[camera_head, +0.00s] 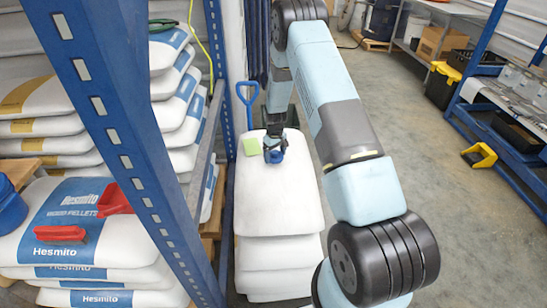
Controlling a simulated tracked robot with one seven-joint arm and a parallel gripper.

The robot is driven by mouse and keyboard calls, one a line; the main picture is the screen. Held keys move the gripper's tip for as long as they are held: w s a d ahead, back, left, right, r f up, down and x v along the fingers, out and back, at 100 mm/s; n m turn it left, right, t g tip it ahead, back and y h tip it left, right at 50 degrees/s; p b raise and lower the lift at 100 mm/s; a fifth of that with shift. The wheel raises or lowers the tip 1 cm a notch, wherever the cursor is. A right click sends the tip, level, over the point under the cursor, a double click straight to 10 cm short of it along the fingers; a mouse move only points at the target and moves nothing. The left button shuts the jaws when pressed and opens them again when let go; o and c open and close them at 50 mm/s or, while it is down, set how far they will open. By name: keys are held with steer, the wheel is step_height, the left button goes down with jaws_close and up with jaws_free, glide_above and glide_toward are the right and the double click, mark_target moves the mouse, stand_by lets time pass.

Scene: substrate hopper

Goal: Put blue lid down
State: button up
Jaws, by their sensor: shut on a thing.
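My gripper (274,143) points down over the top white sack of a stack in the middle of the view. It is shut on a small blue lid (275,157). The lid is partly hidden by the gripper and is at or just above the top of the sack; I cannot tell whether it touches. The white sack (278,200) is plain and has a broad bare top.
A green pad (250,147) lies just left of my gripper. A blue-handled shovel (248,100) stands behind the stack. A blue rack post (110,110) rises at left. Red tools (60,233) lie on the Hesmito sacks (75,205). Floor at right is mostly clear.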

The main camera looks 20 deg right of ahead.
steer(key=shift+f, duration=0.7)
steer(key=o, duration=0.8)
